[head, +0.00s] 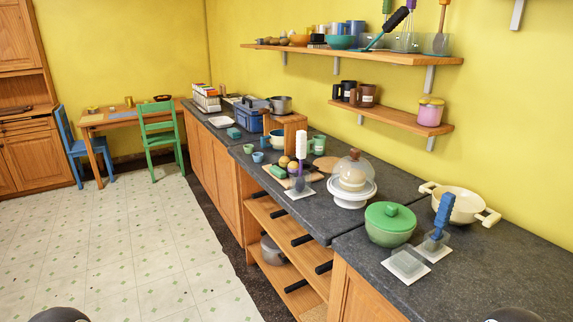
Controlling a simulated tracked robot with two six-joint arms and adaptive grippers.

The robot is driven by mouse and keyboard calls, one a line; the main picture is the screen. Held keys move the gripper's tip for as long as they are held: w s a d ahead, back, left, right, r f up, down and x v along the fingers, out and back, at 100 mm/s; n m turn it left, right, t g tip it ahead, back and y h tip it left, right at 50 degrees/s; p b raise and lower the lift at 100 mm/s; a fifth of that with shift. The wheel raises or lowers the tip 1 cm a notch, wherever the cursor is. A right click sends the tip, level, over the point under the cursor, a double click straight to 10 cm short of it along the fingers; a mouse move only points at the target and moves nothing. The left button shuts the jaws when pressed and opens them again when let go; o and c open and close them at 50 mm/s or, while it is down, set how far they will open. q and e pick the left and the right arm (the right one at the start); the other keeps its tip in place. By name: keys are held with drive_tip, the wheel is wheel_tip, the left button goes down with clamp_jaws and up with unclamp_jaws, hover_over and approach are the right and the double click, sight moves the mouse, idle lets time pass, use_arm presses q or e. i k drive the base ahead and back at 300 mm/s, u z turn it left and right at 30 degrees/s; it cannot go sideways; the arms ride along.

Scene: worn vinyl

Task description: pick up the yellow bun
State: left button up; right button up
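No bun that I can clearly call yellow stands out in the head view. Two small round brown-tan items (284,161), which could be buns, sit close together on the middle of the counter by a small board. A clear dome (354,163) covers something pale on a white stand (349,194); I cannot tell what it is. A small yellow item (93,109) lies on the far wooden table, too small to identify. Neither gripper is in view; only dark rounded parts, apparently mine, show at the bottom edge.
The dark counter (325,222) runs along the right wall, with a green lidded pot (390,223), a cream pan (457,204) and a blue-handled utensil (442,215) at its near end. Shelves (400,57) hang above. The pale floor (110,240) at left is clear, with a green chair (161,135) beyond.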

sight(284, 161)
drive_tip(key=k, duration=0.6)
drive_tip(key=u, duration=0.45)
drive_tip(key=i, duration=0.8)
drive_tip(key=u, duration=0.85)
drive_tip(key=i, duration=1.4)
drive_tip(key=z, duration=0.7)
drive_tip(key=i, duration=0.9)
drive_tip(key=z, duration=0.85)
drive_tip(key=k, duration=0.75)
drive_tip(key=z, duration=0.2)
drive_tip(key=i, duration=0.3)
drive_tip(key=u, duration=0.05)
